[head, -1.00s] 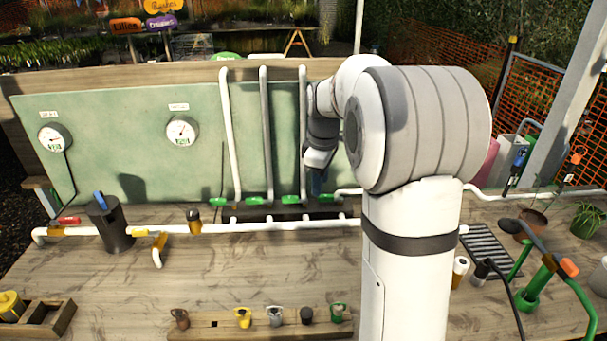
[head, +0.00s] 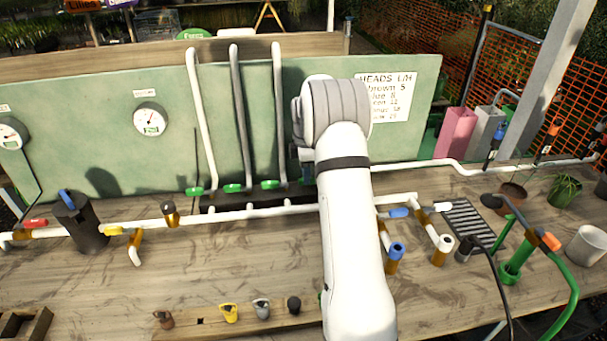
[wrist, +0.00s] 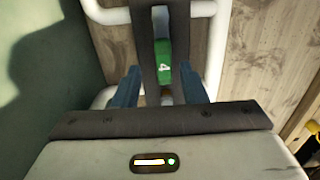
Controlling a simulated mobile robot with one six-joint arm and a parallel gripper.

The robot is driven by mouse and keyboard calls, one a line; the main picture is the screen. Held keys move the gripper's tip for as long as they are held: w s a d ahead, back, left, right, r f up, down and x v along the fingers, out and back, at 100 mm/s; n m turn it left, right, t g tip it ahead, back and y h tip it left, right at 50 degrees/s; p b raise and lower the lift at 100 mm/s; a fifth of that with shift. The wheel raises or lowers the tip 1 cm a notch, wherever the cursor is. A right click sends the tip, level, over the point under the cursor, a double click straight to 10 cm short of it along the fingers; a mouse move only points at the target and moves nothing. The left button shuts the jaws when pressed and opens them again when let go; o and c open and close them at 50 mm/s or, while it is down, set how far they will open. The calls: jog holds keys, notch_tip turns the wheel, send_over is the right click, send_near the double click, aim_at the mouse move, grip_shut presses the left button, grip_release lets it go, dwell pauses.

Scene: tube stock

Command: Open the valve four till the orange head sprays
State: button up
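The valve four handle is a green lever marked 4 (wrist: 164,68) in the wrist view. It lies over a dark strip, between and just beyond the two blue fingers of my gripper (wrist: 160,92). The fingers are apart, with gaps beside the handle; I see no contact. In the head view my arm hides valve four and my gripper. Three other green valve handles, (head: 194,191), (head: 233,188) and (head: 269,184), show at the foot of the upright pipes. An orange head (head: 553,128) stands on a dark stake at the right, near the fence. No spray shows.
A gauge (head: 150,119) hangs on the green back panel (head: 100,150). A white pipe (head: 250,211) runs across the bench. Several coloured heads sit in a wooden rack (head: 180,325) in front. A green standpipe with a hose (head: 512,268) stands at the right.

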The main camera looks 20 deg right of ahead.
jog(key=shift+s+d+f, duration=0.1)
jog(key=shift+f, duration=0.6)
jog(key=shift+r, duration=0.1)
grip_shut()
